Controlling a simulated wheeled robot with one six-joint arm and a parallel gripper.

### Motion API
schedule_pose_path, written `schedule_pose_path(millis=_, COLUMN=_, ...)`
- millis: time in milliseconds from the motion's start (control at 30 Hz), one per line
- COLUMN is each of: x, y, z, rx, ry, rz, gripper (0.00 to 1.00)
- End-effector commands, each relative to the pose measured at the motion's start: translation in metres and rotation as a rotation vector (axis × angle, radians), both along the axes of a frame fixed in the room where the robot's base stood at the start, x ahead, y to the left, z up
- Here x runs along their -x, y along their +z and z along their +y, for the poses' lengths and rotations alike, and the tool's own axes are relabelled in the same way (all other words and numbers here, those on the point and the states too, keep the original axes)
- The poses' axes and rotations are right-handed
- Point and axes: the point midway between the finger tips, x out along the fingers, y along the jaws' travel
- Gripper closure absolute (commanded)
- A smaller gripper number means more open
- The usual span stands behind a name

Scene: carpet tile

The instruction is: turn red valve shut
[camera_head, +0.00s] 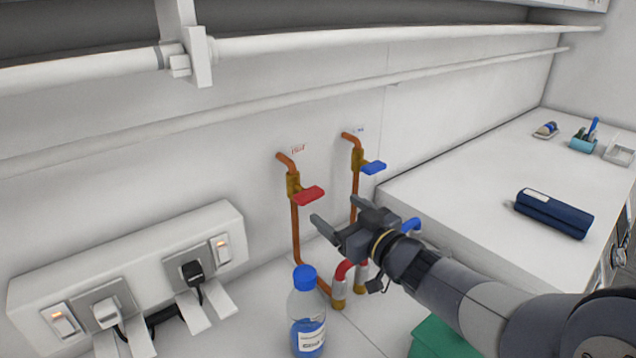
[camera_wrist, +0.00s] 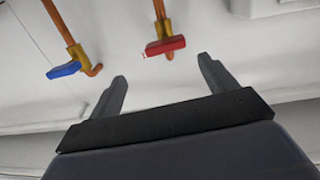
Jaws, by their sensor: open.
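The red valve (camera_head: 308,195) has a red lever handle on a brass body, on a copper pipe that runs down the white wall. Its handle sticks out sideways to the right, across the pipe. In the wrist view the red handle (camera_wrist: 166,46) lies beyond the fingertips, between their lines. My gripper (camera_head: 337,216) is open and empty, below and to the right of the red handle in the head view, apart from it. In the wrist view my gripper (camera_wrist: 162,70) shows both fingers spread wide.
A blue valve (camera_head: 373,168) sits on a second copper pipe to the right. A blue-capped bottle (camera_head: 307,310) stands below. Power sockets (camera_head: 130,270) with plugs are at left. A white counter (camera_head: 480,165) at right holds a navy case (camera_head: 553,213).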

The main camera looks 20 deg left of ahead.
Motion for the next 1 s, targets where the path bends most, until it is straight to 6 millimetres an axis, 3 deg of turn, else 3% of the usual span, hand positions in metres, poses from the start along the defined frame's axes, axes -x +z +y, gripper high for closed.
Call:
schedule_pose_path(millis=233, x=0.001, y=-0.002, z=0.021, rx=-0.014, ry=0.052, rz=-0.006, gripper=0.2)
schedule_pose_path(millis=700, x=-0.034, y=-0.002, z=0.089, rx=-0.013, ry=0.049, rz=-0.006, gripper=0.2)
schedule_pose_path(millis=1000, x=-0.044, y=-0.003, z=0.105, rx=-0.013, ry=0.046, rz=-0.006, gripper=0.2)
